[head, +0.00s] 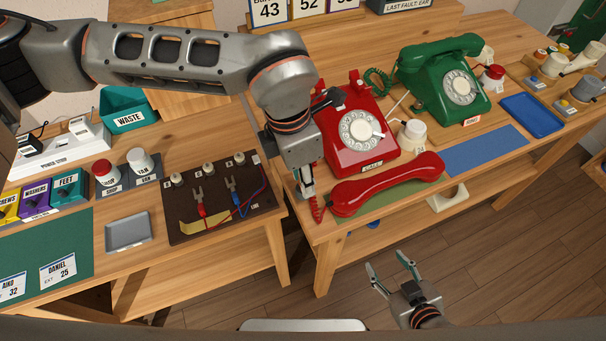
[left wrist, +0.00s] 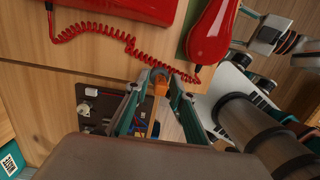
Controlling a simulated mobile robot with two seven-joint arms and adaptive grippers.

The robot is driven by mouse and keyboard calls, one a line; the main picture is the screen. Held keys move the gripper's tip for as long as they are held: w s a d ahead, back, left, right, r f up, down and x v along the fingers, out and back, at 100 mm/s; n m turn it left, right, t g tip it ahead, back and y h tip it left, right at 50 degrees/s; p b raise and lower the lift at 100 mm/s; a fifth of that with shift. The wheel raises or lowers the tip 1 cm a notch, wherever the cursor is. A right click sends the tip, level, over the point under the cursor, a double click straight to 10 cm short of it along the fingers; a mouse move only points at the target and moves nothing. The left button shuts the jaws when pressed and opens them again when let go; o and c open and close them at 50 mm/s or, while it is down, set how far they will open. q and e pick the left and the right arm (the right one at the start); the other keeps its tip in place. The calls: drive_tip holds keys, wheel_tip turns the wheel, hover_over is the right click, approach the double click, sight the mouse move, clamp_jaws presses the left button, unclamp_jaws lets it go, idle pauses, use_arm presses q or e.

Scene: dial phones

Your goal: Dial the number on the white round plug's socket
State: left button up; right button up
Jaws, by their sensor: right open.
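The red dial phone (head: 361,132) has a pale round dial and a "CALL" label. Its handset (head: 388,183) lies off the cradle in front of it. A green dial phone (head: 440,80) stands behind it to the right, its handset on top. A white power strip (head: 62,150) at the far left holds plugs; I cannot tell which is the white round one, and no socket number is readable. My right gripper (head: 392,268) is open and empty, low in front.
A dark board (head: 215,215) with red and blue leads lies left of my left gripper. Number cards (head: 270,12) stand at the back. A cream knob (head: 411,135) stands right of the red phone. A gap with floor separates the two tables' front parts.

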idle(0.3)
use_arm(q)
drive_tip(key=shift+r, duration=0.2)
wheel_tip(320, 180, up, 12)
drive_tip(key=a, duration=0.1)
drive_tip(key=shift+s+a+f, duration=0.25)
idle(0.4)
